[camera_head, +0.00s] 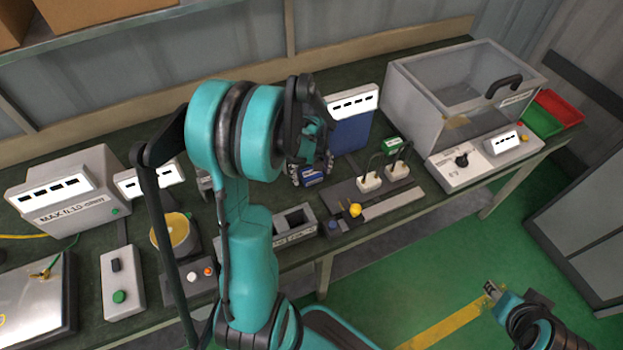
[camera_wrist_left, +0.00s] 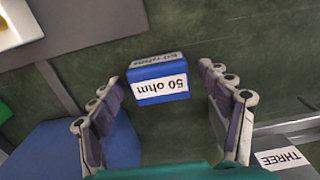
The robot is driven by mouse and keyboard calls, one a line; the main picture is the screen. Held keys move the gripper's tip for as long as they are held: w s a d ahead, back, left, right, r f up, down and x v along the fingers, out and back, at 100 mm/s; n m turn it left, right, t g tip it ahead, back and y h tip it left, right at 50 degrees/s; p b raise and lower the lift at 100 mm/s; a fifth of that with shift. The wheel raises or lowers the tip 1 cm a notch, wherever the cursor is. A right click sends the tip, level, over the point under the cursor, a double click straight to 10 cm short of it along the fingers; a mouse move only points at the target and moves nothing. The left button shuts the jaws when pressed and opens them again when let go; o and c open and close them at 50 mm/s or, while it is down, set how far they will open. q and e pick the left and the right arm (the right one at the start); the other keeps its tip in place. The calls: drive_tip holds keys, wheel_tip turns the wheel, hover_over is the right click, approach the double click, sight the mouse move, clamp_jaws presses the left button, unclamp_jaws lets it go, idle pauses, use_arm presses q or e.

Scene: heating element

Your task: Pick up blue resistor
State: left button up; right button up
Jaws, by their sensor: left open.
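The blue resistor (camera_wrist_left: 160,88) is a small block with white "50 ohm" labels. It lies between the two fingers of my open left gripper (camera_wrist_left: 163,73) in the left wrist view, with a gap visible on each side. In the head view the resistor (camera_head: 314,177) shows just below my left gripper (camera_head: 310,165) on the dark green bench, partly hidden by the fingers. My right gripper (camera_head: 490,289) is at the lower right of the head view, over the floor and away from the bench; its jaw state is unclear.
A blue panel (camera_head: 349,136) with a white sign stands right behind the resistor. White plugs (camera_head: 370,182) and a yellow knob (camera_head: 355,210) are to the right. A grey slotted fixture (camera_head: 297,224) sits in front. A clear-lidded box (camera_head: 465,90) stands farther right.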

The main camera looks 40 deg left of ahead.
use_arm(q)
drive_tip(key=shift+f, duration=0.1)
drive_tip(key=c, duration=1.3)
